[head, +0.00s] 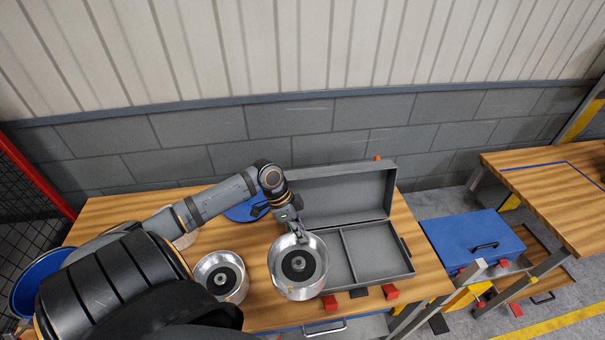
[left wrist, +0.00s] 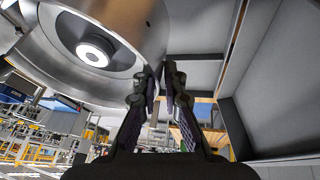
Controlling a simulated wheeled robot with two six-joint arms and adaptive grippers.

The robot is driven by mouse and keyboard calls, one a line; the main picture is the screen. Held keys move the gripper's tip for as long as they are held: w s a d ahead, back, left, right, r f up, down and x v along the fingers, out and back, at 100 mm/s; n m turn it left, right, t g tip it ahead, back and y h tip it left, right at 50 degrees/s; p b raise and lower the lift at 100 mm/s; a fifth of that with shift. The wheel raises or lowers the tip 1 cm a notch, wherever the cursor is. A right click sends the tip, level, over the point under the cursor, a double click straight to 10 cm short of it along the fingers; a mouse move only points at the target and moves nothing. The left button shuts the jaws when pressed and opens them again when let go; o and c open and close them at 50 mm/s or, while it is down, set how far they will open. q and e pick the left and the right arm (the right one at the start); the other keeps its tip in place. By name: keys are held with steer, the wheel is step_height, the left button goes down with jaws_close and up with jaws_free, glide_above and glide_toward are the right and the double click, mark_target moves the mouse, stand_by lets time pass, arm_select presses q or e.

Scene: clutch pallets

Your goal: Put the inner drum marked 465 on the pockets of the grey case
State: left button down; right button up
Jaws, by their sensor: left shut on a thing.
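A silver drum (head: 298,284) with a dark ring and a pale hub is gripped at its far rim by my left gripper (head: 296,234). In the left wrist view the drum (left wrist: 120,25) fills the upper left, and the fingers (left wrist: 166,75) are shut on its wall. No number is legible on it. The open grey case (head: 378,252) stands on the bench, lid up at the back, with a divider between its pockets. The drum covers the case's left front part in the head view; I cannot tell whether it touches the case. My right gripper is not in view.
A smaller silver drum (head: 221,289) stands on the bench to the left. A blue round thing (head: 243,212) lies behind my left arm. Red blocks (head: 330,303) sit along the case's front. A blue case (head: 470,240) stands right of the bench, across a gap.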

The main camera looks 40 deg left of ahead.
arm_select(q)
steer(key=w+f+b, duration=0.8)
steer(key=w+b, duration=0.3)
steer(key=b, duration=0.1)
steer(key=shift+w+a, duration=0.2)
steer(key=shift+w, duration=0.05)
steer(key=shift+f, duration=0.1)
steer(key=f+b, duration=0.2)
steer(key=b, duration=0.1)
steer(key=f+b, duration=0.2)
steer(key=shift+w, duration=0.25)
steer(key=shift+s+r, duration=0.1)
steer(key=shift+r, duration=0.15)
steer(key=c, duration=1.9)
jaws_free()
steer(key=shift+f, duration=0.15)
steer(key=o, duration=0.5)
steer(key=shift+s, duration=0.1)
steer(key=shift+c, duration=0.2)
